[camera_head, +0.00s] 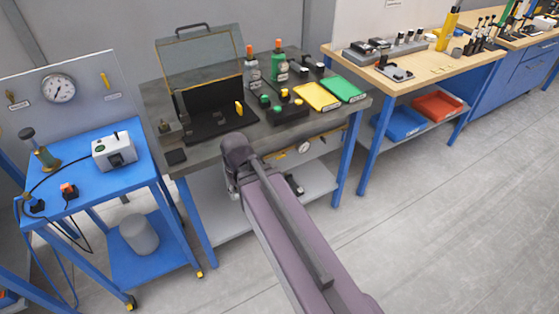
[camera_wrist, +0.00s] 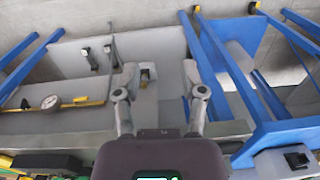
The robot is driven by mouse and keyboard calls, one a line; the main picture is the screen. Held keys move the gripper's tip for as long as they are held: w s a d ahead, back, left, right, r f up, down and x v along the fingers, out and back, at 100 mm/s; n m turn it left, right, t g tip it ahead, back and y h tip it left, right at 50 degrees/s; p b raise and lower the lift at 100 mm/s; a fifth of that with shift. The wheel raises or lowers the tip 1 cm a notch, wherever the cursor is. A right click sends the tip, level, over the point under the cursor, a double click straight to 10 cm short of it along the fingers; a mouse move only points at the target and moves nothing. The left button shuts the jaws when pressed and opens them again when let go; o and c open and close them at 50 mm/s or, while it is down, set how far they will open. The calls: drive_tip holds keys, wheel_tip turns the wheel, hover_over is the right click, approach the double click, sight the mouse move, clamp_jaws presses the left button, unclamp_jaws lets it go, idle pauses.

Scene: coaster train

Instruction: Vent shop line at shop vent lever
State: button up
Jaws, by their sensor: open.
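A pale gauge (camera_head: 303,146) sits on a yellow line along the grey workbench's front edge. In the wrist view the same gauge (camera_wrist: 50,102) is at the left, with a yellow handle-like part (camera_wrist: 80,101) beside it. I cannot tell whether that part is the shop vent lever. Another yellow lever (camera_head: 105,80) is on the grey panel of the blue cart, right of a larger gauge (camera_head: 59,88). My gripper (camera_wrist: 159,70) is open and empty, in front of the bench and to one side of the small gauge. It is hidden in the head view.
The grey bench top (camera_head: 215,145) holds an open dark case (camera_head: 205,118), bottles and yellow and green trays. The blue cart (camera_head: 75,190) stands at left, a wooden-topped bench (camera_head: 430,75) at right. Floor in front is clear. Blue legs (camera_wrist: 225,75) stand right of my gripper in the wrist view.

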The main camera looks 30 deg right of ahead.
drive_tip(key=w+d+f+m+t+y+b, duration=0.1)
drive_tip(key=w+d+f+m+y+b, duration=0.15)
drive_tip(key=w+f+y+b, duration=0.6)
drive_tip(key=m+t+y+b, duration=0.5)
drive_tip(key=t+b, duration=0.7)
drive_tip(key=b, duration=2.2)
approach(278, 158)
drive_tip(key=shift+n+y, duration=0.25)
drive_tip(key=shift+n, duration=0.2)
drive_tip(key=d, duration=0.1)
drive_tip(key=s+d+f, duration=0.1)
drive_tip(key=s+d, duration=0.1)
drive_tip(key=shift+s+f, duration=0.1)
drive_tip(key=shift+f, duration=0.2)
drive_tip(key=p+x, duration=0.1)
drive_tip(key=x, duration=1.2)
drive_tip(key=shift+w+a+r+p, duration=0.15)
drive_tip(key=shift+w+a+p, duration=0.05)
drive_tip(key=shift+w+p, duration=0.1)
drive_tip(key=shift+c, duration=0.2)
